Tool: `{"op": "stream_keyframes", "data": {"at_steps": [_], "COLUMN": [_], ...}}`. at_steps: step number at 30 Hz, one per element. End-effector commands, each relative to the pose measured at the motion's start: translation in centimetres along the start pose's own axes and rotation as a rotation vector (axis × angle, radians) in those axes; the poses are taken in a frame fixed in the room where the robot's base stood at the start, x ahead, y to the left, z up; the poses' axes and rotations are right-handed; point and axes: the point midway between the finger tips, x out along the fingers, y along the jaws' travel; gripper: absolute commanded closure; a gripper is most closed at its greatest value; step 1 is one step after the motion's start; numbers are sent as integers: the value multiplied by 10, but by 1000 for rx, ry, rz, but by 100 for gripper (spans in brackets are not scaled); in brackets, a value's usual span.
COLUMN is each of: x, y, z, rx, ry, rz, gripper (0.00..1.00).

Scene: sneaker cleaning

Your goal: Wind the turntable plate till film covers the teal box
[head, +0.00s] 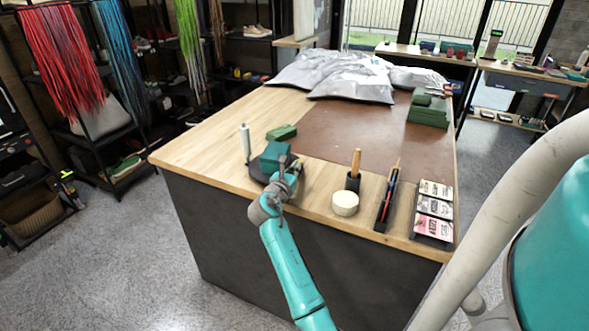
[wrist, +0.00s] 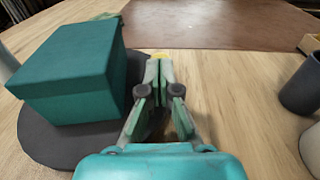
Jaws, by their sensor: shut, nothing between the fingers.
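The teal box (head: 274,156) sits on the dark round turntable plate (head: 257,178) near the table's front edge. In the wrist view the box (wrist: 70,65) is on the left, its visible faces bare teal, on the plate (wrist: 60,150). My gripper (wrist: 158,70) is shut and empty, low beside the box's right side and over the plate's right edge. Its fingertips show in the head view (head: 291,165); whether they touch the plate is unclear. A pale upright roll (head: 246,141), possibly the film, stands behind left of the box. No film is visible on the box.
A small yellow thing (wrist: 160,56) shows just beyond my fingertips. Right of my gripper are a dark cup with a wooden handle (head: 353,180), a round cream tub (head: 345,204), a pen tray (head: 386,203) and a card rack (head: 434,208). A green piece (head: 281,132) lies behind the box.

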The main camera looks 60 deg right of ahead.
Motion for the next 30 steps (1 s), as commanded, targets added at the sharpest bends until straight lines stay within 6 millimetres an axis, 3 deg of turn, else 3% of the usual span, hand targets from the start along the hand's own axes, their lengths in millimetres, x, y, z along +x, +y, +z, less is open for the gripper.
{"op": "stream_keyframes", "data": {"at_steps": [17,30], "x": [7,24], "y": [-3,-4], "z": [0,2], "rx": [-4,-6], "ry": [1,0], "rz": [79,99], "gripper": [100,100]}}
